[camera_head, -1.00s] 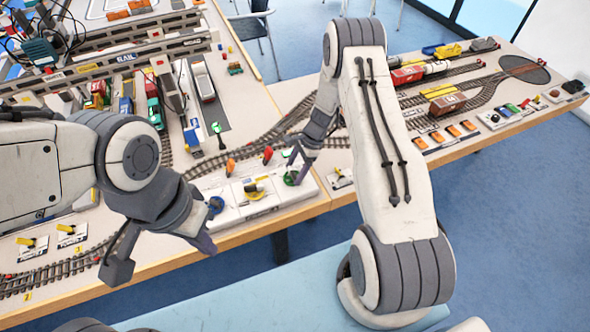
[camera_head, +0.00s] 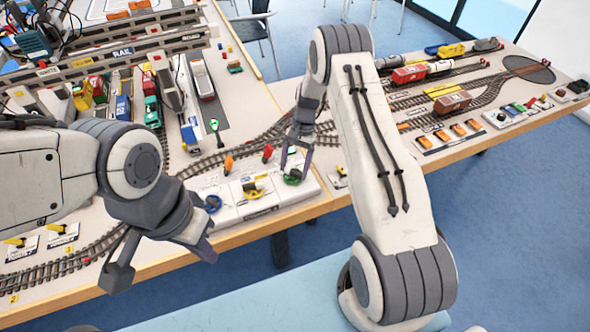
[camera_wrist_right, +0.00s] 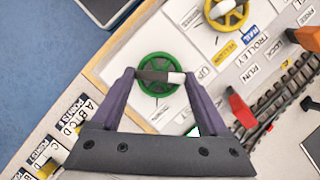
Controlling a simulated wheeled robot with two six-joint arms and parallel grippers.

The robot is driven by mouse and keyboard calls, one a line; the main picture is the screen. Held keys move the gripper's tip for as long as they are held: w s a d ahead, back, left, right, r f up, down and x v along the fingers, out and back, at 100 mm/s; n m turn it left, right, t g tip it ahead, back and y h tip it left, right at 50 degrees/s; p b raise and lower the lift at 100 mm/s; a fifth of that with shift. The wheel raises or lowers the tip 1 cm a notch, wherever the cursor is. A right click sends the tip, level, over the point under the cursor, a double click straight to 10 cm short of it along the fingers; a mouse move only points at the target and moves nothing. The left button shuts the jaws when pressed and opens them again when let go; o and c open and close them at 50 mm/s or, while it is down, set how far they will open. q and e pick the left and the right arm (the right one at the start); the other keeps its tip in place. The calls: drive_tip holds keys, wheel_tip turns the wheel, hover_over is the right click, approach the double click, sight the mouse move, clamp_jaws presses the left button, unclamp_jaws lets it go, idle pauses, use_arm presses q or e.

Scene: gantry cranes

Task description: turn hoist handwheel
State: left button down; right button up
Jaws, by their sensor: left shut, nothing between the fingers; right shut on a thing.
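The green handwheel (camera_head: 292,179) sits on the white control panel near the table's front edge. In the right wrist view the green wheel (camera_wrist_right: 158,56) has a grey and white crossbar (camera_wrist_right: 160,76) over its middle. My right gripper (camera_wrist_right: 161,77) is shut on this bar, one finger at each end. It also shows in the head view (camera_head: 295,166), reaching down onto the wheel. My left gripper (camera_head: 209,256) is shut and empty in front of the panel, apart from the wheels.
A yellow wheel (camera_head: 252,190), marked by the trolley label, and a blue wheel (camera_head: 213,204) stand left of the green one. Orange and red levers (camera_head: 267,153) stand behind. Tracks, wagons and trucks cover the tables.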

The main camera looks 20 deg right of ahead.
drive_tip(key=shift+n+g+b, duration=0.3)
drive_tip(key=shift+n+b, duration=0.05)
drive_tip(key=shift+n, duration=0.55)
drive_tip(key=o, duration=1.2)
drive_tip(key=shift+o, duration=0.2)
drive_tip(key=shift+r+h, duration=0.1)
drive_tip(key=shift+h, duration=0.2)
drive_tip(key=b+v, duration=0.2)
drive_tip(key=v, duration=0.8)
drive_tip(key=shift+r, duration=0.15)
drive_tip(key=shift+d, duration=0.1)
